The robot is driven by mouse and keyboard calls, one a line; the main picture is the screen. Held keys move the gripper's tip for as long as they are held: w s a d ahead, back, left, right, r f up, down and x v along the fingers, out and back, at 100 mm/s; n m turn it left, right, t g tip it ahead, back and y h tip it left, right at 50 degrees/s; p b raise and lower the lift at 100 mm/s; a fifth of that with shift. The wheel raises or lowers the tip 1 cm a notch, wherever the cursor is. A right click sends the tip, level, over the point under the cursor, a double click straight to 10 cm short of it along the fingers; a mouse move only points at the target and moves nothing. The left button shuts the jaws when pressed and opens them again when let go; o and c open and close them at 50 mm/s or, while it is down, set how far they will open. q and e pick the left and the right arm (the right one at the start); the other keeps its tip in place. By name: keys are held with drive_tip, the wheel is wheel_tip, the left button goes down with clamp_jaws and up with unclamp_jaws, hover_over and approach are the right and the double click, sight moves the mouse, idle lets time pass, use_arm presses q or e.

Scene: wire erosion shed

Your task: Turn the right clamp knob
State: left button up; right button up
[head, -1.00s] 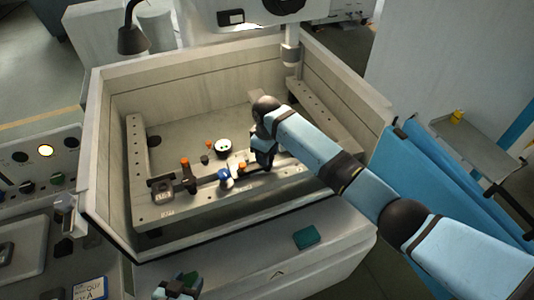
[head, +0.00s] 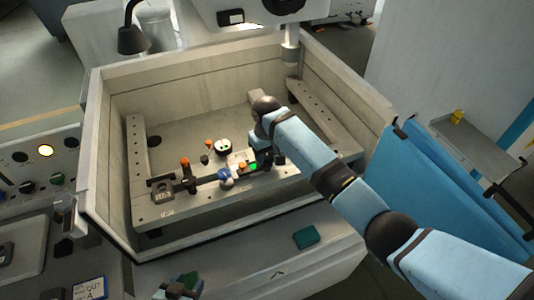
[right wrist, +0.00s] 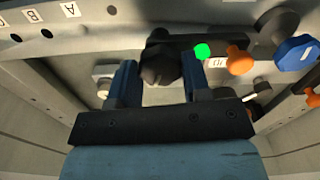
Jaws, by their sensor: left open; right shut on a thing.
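The right clamp knob (right wrist: 160,66), black and lobed, is between the two blue fingers of my right gripper (right wrist: 158,82) in the right wrist view. The gripper is shut on it. In the head view my right gripper (head: 265,158) is at the right part of the front rail (head: 310,167), and hides most of the knob. A green light (head: 253,167) glows beside it, also in the right wrist view (right wrist: 203,50).
An orange knob (head: 242,166) and a blue knob (head: 226,177) stand left of the right gripper. Another orange-topped clamp (head: 185,162) is further left. Tank walls (head: 100,130) surround the rails. A teal block (head: 305,237) lies on the front ledge.

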sight(267, 156)
use_arm(q)
drive_tip(key=shift+w+r, duration=0.1)
use_arm(e)
drive_tip(key=o, duration=0.9)
drive_tip(key=shift+o, duration=0.2)
drive_tip(key=shift+r, duration=0.1)
use_arm(q)
drive_tip(key=shift+f+m+b, duration=0.3)
drive_tip(key=shift+f+b, duration=0.25)
drive_tip(key=shift+b, duration=0.4)
use_arm(e)
wheel_tip(267, 156, up, 14)
use_arm(q)
drive_tip(key=shift+w+r, duration=0.1)
drive_tip(key=shift+w, duration=0.1)
use_arm(e)
drive_tip(key=shift+f, duration=0.25)
